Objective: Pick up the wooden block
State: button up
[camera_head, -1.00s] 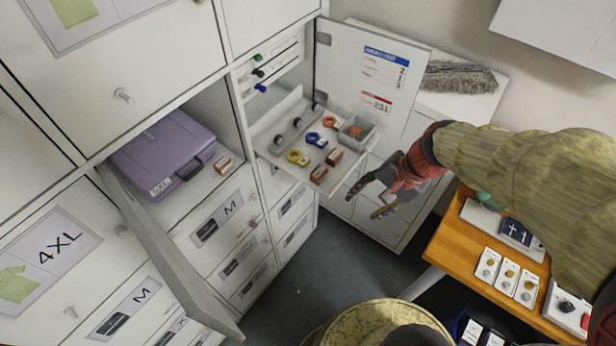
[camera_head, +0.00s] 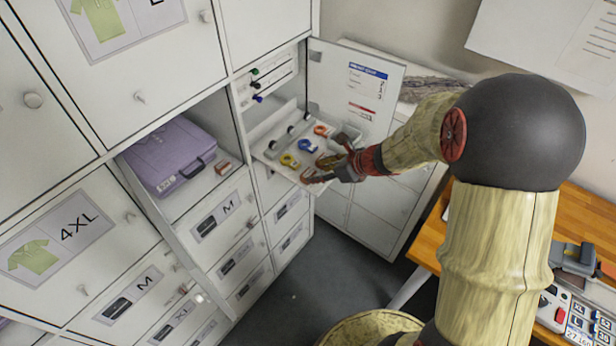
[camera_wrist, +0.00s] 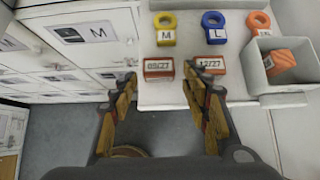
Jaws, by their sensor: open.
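No block is plainly marked as the wooden one. Two small red-brown blocks with white date labels lie at the tray's near edge: a "05/27" block (camera_wrist: 158,75) and a "12/27" block (camera_wrist: 213,71). A similar block (camera_head: 223,167) sits in the open compartment by the purple case. My gripper (camera_head: 319,169) reaches over the tray's near edge in the head view, hiding much of the blocks. In the wrist view my gripper (camera_wrist: 161,80) is open and empty; the "05/27" block shows between its fingertips, and the right fingertip is close to the "12/27" block.
The pull-out tray (camera_wrist: 185,97) also holds yellow (camera_wrist: 165,27), blue (camera_wrist: 213,25) and orange (camera_wrist: 258,20) rings. A grey bin (camera_wrist: 280,88) with an orange piece stands at right. The cabinet door (camera_head: 360,95) is open beside it. A wooden table (camera_head: 425,250) stands at right.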

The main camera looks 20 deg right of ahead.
aim_at(308, 173)
jog(key=x, duration=0.4)
jog(key=shift+w+a, duration=0.2)
jog(key=shift+a, duration=0.05)
jog(key=shift+r, duration=0.1)
jog(key=shift+c, duration=0.7)
jog(key=c, duration=0.6)
jog(key=shift+r, duration=0.1)
